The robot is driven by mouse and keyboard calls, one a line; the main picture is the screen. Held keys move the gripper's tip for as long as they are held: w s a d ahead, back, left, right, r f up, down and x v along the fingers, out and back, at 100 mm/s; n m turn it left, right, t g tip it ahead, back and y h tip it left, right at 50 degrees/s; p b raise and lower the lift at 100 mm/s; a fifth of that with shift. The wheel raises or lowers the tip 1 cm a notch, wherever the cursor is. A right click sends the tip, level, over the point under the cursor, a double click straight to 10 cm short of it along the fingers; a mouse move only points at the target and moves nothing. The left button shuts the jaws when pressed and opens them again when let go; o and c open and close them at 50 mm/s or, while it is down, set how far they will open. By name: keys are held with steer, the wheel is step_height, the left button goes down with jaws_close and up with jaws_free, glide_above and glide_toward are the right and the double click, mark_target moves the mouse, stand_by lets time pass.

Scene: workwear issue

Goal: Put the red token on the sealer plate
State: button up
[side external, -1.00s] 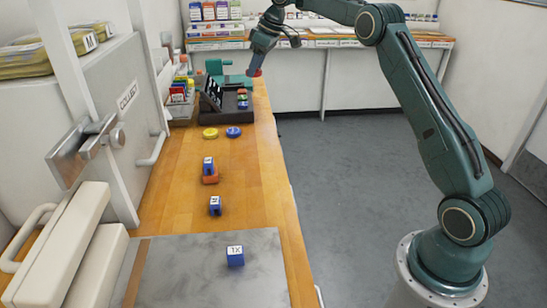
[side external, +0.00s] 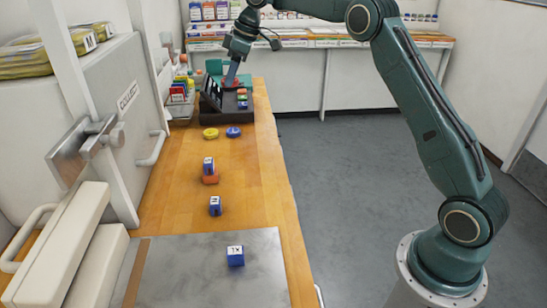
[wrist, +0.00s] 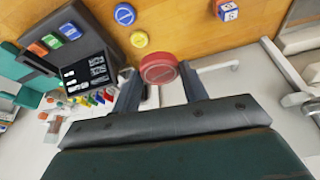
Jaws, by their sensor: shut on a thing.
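In the wrist view my gripper (wrist: 160,78) is shut on the round red token (wrist: 159,67), which sits between the fingertips. A teal device (side external: 214,67), which may be the sealer, stands at the bench's far end, partly behind my gripper. It also shows at the left of the wrist view (wrist: 38,68). I cannot clearly tell its plate.
A black tray (side external: 215,117) holds coloured tokens and a dark upright panel. A yellow token (side external: 210,133) and a blue token (side external: 233,132) lie in front. Labelled blue blocks (side external: 215,205) stand along the bench. A grey metal sheet (side external: 200,275) lies at the near end.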

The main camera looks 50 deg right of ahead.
steer(key=s+a+n+g+y, duration=0.1)
steer(key=s+a+n, duration=0.25)
steer(key=a, duration=0.95)
steer(key=r+n+g, duration=0.1)
steer(key=n+g, duration=0.3)
steer(key=n, duration=0.8)
glide_above(182, 277)
steer(key=d, duration=0.1)
steer(key=shift+w+d+m+y, duration=0.15)
steer(key=shift+w+m+y, duration=0.15)
steer(key=shift+m, duration=0.05)
step_height(182, 277, down, 16)
steer(key=shift+r, duration=0.25)
steer(key=shift+f, duration=0.1)
steer(key=shift+f, duration=2.05)
